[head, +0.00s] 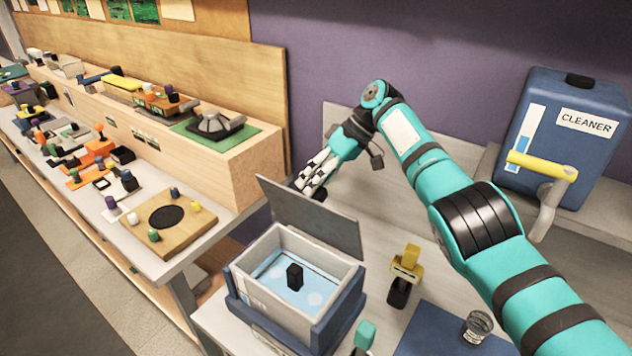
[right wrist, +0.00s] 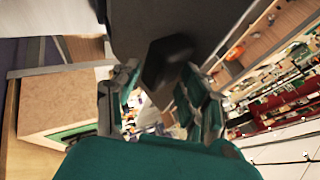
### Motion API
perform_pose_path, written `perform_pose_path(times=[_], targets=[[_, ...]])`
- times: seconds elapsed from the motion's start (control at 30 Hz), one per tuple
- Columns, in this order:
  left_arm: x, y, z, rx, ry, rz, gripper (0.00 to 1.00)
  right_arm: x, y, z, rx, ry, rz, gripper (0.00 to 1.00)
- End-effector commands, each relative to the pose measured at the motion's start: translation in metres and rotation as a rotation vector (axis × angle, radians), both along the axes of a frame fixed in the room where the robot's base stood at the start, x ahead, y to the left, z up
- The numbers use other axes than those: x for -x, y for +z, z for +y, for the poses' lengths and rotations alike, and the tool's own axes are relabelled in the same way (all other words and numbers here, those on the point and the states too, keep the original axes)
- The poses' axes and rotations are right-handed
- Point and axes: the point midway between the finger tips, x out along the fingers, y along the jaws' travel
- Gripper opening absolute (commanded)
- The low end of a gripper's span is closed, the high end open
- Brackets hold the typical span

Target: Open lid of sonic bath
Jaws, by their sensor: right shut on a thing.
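The sonic bath (head: 285,312) is a grey and blue box at the bottom centre of the head view, with pale blue liquid and a small black block (head: 294,276) inside. Its grey lid (head: 308,222) is raised, tilted steeply up at the back edge of the box, so the bath is open. My right gripper (head: 308,182) is at the top of the lid, on its far side. In the right wrist view the lid (right wrist: 205,20) has a dark knob (right wrist: 168,62) between the fingers, and the gripper (right wrist: 158,98) is shut on it. My left gripper is not in view.
A blue cleaner container (head: 540,135) with a yellow-handled tap stands at the right. A yellow and black tool (head: 404,275), a blue mat (head: 440,335) and a small glass jar (head: 477,326) are right of the bath. A bench (head: 200,240) with boards and parts runs along the left.

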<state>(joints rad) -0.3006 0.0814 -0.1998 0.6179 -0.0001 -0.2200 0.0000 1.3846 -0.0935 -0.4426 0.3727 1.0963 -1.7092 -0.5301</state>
Motion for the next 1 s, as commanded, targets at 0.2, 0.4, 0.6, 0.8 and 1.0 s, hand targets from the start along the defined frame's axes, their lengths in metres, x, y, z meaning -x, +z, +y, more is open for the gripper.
perform_pose_path(times=[0.2,0.4,0.6,0.8,1.0], targets=[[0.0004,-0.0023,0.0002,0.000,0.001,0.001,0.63,-0.0005,-0.0204,-0.0101,0.033,-0.013,0.012,0.00],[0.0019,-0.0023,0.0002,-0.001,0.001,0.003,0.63,0.0000,-0.0204,-0.0098,0.033,-0.013,0.014,0.46],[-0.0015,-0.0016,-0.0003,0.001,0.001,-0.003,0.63,0.0003,-0.0200,-0.0091,0.033,-0.011,0.015,0.47],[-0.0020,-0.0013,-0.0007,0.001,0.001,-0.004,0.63,0.0005,-0.0198,-0.0090,0.033,-0.011,0.017,0.46],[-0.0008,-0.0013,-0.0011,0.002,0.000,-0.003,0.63,0.0003,-0.0180,-0.0096,0.032,-0.012,0.016,0.46]])
